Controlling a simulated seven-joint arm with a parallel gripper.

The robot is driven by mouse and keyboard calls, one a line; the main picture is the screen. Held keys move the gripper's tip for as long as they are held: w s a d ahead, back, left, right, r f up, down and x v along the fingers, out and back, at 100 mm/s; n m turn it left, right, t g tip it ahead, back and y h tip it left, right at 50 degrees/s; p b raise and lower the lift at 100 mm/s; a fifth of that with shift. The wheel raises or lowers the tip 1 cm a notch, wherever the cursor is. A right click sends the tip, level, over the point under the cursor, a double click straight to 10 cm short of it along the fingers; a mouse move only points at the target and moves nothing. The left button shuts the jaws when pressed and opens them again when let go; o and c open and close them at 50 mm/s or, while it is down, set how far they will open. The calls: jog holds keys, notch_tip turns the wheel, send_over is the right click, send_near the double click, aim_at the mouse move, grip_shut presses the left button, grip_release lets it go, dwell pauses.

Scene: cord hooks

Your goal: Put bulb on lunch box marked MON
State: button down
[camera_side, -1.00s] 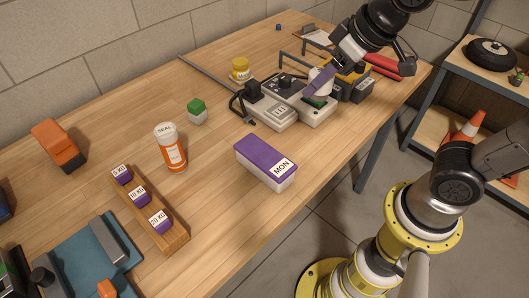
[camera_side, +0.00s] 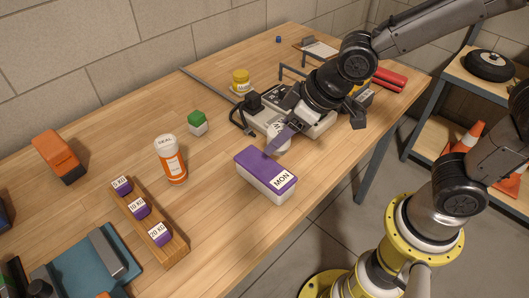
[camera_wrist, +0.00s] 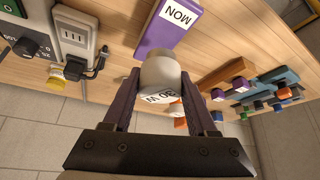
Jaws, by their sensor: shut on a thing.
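The lunch box marked MON (camera_side: 258,163) has a purple lid and a pale base. It sits on the wooden table near the front edge. It also shows at the top of the wrist view (camera_wrist: 156,40). My gripper (camera_side: 277,143) is shut on the bulb (camera_wrist: 167,72), a whitish rounded piece with a printed label ending in W.
A grey socket panel with a black plug (camera_side: 254,101) stands behind my gripper. Bare table lies around the lunch box.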

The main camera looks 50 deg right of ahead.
jog(key=x, duration=0.4)
jog(key=shift+w+a, duration=0.15)
jog(key=shift+w, duration=0.15)
jog(key=shift+w+f, duration=0.2)
jog(key=shift+f, duration=1.4)
jog(key=shift+f, duration=0.1)
jog(key=shift+c, duration=1)
grip_release()
